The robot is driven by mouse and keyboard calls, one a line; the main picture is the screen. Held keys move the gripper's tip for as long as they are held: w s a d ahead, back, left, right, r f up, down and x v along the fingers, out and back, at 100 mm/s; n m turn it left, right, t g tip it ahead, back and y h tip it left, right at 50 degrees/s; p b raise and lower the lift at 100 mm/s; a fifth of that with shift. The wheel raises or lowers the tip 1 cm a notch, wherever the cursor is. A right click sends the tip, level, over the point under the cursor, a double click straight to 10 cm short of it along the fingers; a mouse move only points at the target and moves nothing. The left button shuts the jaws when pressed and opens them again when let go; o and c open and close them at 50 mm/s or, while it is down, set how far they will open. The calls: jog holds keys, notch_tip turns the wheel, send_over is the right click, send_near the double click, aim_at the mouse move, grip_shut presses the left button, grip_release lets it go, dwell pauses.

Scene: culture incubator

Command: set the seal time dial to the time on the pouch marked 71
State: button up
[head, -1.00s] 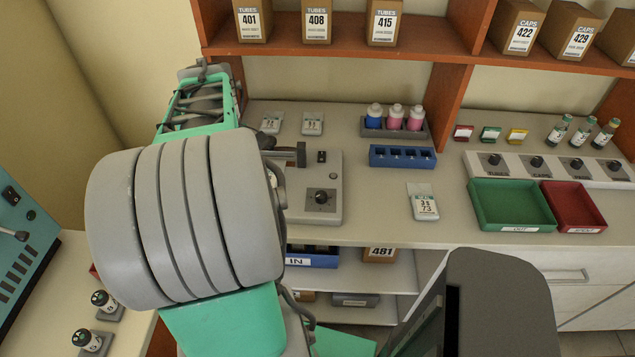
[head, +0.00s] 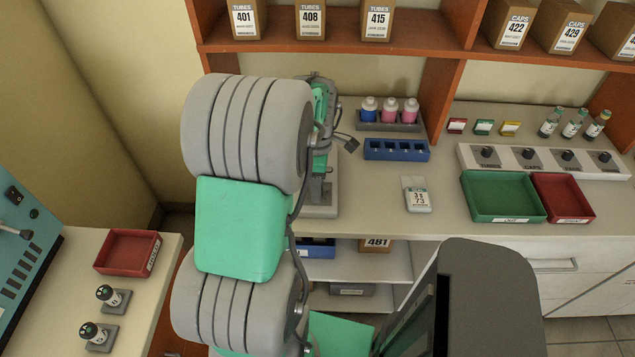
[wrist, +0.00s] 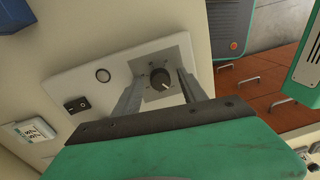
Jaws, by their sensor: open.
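The seal time dial (wrist: 160,80) is a dark round knob with a pale pointer mark on a grey plate of the sealer (wrist: 82,80). My gripper (wrist: 161,86) is open, with one finger on each side of the dial; I cannot tell whether they touch it. In the head view my arm hides the dial and most of the sealer (head: 318,211). A white pouch (wrist: 33,131) lies beside the sealer in the wrist view; its number is too small to read. Another pouch (head: 417,195), marked 73, lies on the bench to the right. I cannot make out a pouch marked 71.
The sealer also carries a black rocker switch (wrist: 75,104) and a round button or lamp (wrist: 103,75). A blue rack (head: 396,151) and a bottle rack (head: 390,124) stand at the back. Green (head: 501,212) and red (head: 562,213) trays lie right. Bench around the 73 pouch is clear.

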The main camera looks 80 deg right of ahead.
grip_shut()
dwell(0.4)
